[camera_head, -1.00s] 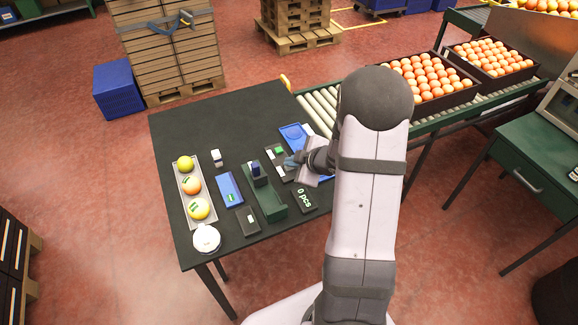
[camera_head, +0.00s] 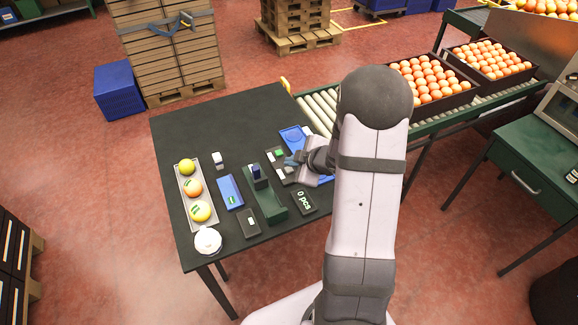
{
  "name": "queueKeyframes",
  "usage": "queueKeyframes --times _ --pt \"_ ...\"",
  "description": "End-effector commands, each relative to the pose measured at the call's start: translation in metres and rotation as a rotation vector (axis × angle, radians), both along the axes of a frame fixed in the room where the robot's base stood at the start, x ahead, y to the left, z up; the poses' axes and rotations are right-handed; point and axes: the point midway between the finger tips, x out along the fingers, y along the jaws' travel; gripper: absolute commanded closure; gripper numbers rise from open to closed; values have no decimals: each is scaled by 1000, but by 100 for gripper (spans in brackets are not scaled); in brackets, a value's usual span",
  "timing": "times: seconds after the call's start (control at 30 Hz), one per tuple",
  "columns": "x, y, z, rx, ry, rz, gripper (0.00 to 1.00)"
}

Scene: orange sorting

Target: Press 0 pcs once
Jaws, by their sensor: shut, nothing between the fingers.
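The dark block labelled "0 pcs" (camera_head: 305,201) lies near the right edge of the dark table, just below my gripper in the picture. My gripper (camera_head: 291,163) is shut and empty. Its tips are over or beside a dark panel with a green key and white keys (camera_head: 277,155). My arm and wrist hide part of that panel and the area to its right. I cannot tell whether the tips touch the panel. The gripper is apart from the "0 pcs" block.
A green block with a dark blue upright piece (camera_head: 268,203) stands left of the "0 pcs" block. A blue pad (camera_head: 229,191), a tray of three fruits (camera_head: 183,184) and a white round container (camera_head: 207,240) are further left. The table's far left (camera_head: 195,130) is clear.

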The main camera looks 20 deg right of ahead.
Motion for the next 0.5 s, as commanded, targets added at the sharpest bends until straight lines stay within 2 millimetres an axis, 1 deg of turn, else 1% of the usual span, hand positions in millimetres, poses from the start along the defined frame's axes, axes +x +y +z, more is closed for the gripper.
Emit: queueKeyframes --times 0.37,0.5 --pt "0 0 1 1 -1 1 100" --pt "0 0 7 0 -1 0 100"
